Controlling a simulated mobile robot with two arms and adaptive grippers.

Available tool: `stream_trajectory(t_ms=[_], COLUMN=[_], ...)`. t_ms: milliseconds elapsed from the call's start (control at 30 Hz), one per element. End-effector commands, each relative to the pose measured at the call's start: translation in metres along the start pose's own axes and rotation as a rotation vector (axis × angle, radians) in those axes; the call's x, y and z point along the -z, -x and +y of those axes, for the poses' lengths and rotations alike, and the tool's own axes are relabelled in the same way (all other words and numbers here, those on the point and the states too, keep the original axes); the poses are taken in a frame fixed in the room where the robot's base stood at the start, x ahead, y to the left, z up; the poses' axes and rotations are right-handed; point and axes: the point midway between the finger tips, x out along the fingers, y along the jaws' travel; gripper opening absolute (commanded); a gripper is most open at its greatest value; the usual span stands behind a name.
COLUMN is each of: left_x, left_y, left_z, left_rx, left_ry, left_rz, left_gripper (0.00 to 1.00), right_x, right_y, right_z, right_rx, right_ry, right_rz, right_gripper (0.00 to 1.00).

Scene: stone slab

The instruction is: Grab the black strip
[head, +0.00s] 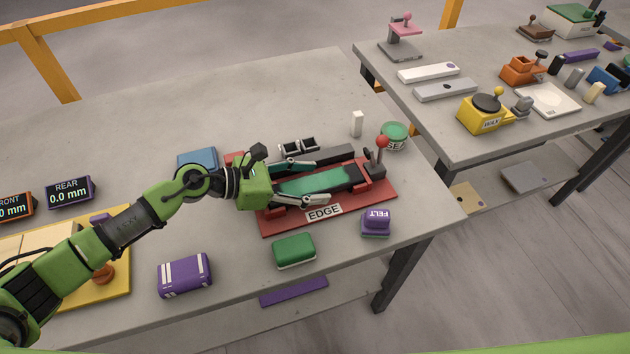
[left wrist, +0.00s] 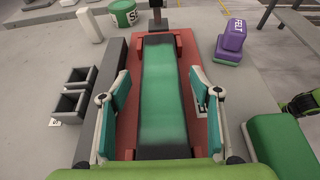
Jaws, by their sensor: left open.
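A long flat strip with black ends and a green middle (head: 352,174) lies on a red base labelled EDGE (head: 385,195). It also shows in the left wrist view (left wrist: 162,95), running away from me between red end blocks. My left gripper (head: 305,182) is open and empty over the near half of the strip. In the left wrist view its teal-padded fingers (left wrist: 158,88) stand on either side of the strip, apart from it. The gripper body hides the strip's near end. A dark bar (head: 338,156) lies along the left side of the base.
A red-knobbed lever (head: 382,143) stands at the far end of the base. Nearby are a green round tin (head: 395,136), a white block (head: 357,124), two small black bins (left wrist: 75,95), a purple FELT block (head: 376,222) and a green block (head: 294,250).

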Motion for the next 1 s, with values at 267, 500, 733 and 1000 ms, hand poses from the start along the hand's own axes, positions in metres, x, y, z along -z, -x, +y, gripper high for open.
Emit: stream_trajectory(t_ms=[267, 500, 733, 1000], left_x=[0.0, 0.0, -0.002, -0.027], left_y=[-0.009, -0.008, -0.008, 0.002], left_z=[0.0, 0.0, 0.001, 0.001], left_rx=[-0.001, -0.001, -0.002, -0.002], left_ry=[0.0, 0.0, -0.001, -0.008], left_rz=[0.0, 0.0, -0.003, -0.005], left_gripper=[0.58, 0.11, 0.04, 0.04], right_x=[0.0, 0.0, 0.0, 0.0], right_y=[0.002, 0.002, 0.002, 0.002], right_z=[-0.001, -0.003, -0.004, -0.004], right_rx=[0.001, 0.003, 0.004, 0.004], right_ry=[0.0, 0.0, 0.0, 0.0], right_rz=[0.0, 0.0, 0.0, -0.001], right_gripper=[0.0, 0.0, 0.0, 0.0])
